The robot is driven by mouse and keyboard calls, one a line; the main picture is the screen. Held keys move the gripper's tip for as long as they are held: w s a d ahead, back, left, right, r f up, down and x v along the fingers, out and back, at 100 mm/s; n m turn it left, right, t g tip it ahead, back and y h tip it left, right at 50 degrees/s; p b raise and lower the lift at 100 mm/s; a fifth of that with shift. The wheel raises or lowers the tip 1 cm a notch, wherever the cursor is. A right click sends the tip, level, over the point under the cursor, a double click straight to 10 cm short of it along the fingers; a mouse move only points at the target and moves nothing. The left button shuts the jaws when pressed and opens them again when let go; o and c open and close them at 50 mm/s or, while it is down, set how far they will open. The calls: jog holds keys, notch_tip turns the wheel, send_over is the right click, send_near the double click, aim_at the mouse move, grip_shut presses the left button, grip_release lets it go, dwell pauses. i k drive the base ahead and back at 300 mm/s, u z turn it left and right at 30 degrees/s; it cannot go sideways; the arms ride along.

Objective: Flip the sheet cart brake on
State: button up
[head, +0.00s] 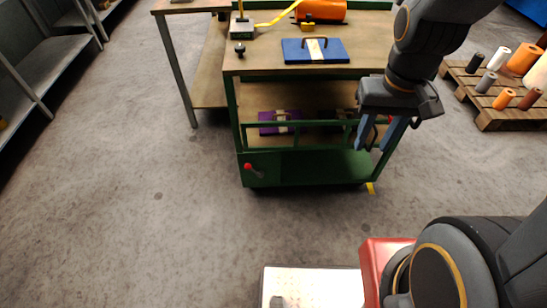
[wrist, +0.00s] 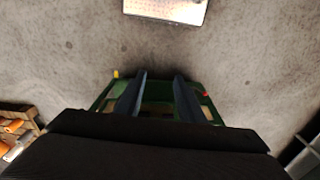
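The green sheet cart (head: 310,168) stands ahead of me, with wooden shelves and a green frame. Its brake lever (head: 252,170) has a red knob and sits low on the left of the cart's front panel. In the wrist view the cart (wrist: 104,104) shows beyond the fingers, and a small red spot (wrist: 205,94), likely the knob, is at its right. My gripper (head: 376,147) hangs in front of the cart's right side, up and to the right of the lever. Its two blue fingers (wrist: 159,77) are apart with nothing between them.
A blue plate with a handle (head: 316,50) and an orange cylinder (head: 321,11) lie on the cart top. A purple plate (head: 280,122) is on a lower shelf. A pallet with rolls (head: 497,97) stands at right, grey shelving (head: 55,55) at left. Floor left of the cart is clear.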

aim_at(254, 171)
jog(key=z, duration=0.5)
jog(key=k, duration=1.25)
jog(key=u, duration=0.25)
jog(key=i, duration=0.55)
jog(key=u, duration=0.75)
jog(key=i, duration=1)
jog(key=z, duration=0.25)
